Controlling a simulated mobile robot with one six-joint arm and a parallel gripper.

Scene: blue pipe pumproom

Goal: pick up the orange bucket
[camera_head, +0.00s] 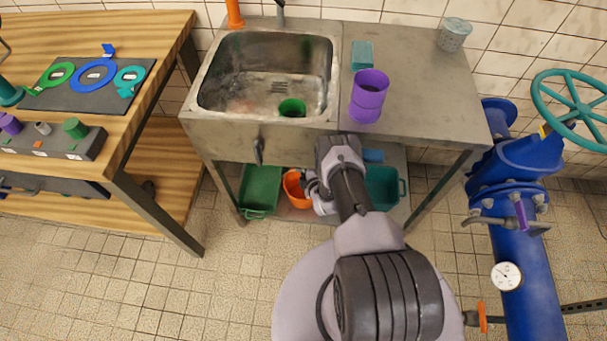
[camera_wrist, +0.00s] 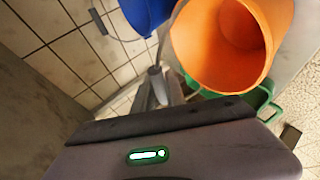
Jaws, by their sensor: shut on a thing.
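The orange bucket (camera_head: 296,190) is under the sink counter, partly hidden by my arm in the head view. In the wrist view the bucket (camera_wrist: 212,62) is at the upper right, with its open mouth facing the camera and its inside empty. My gripper (camera_head: 311,184) is low under the counter, at the bucket's right side. In the wrist view the gripper (camera_wrist: 164,88) is shut at the bucket's edge, where a thin grey handle runs up beside the rim. The exact contact is small and hard to make out.
A green bin (camera_head: 260,189) stands left of the bucket and a teal bin (camera_head: 383,187) right of it. A blue bucket (camera_wrist: 147,14) is close by in the wrist view. The steel sink counter (camera_head: 407,85) is overhead. Blue pipework (camera_head: 530,250) stands at right.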

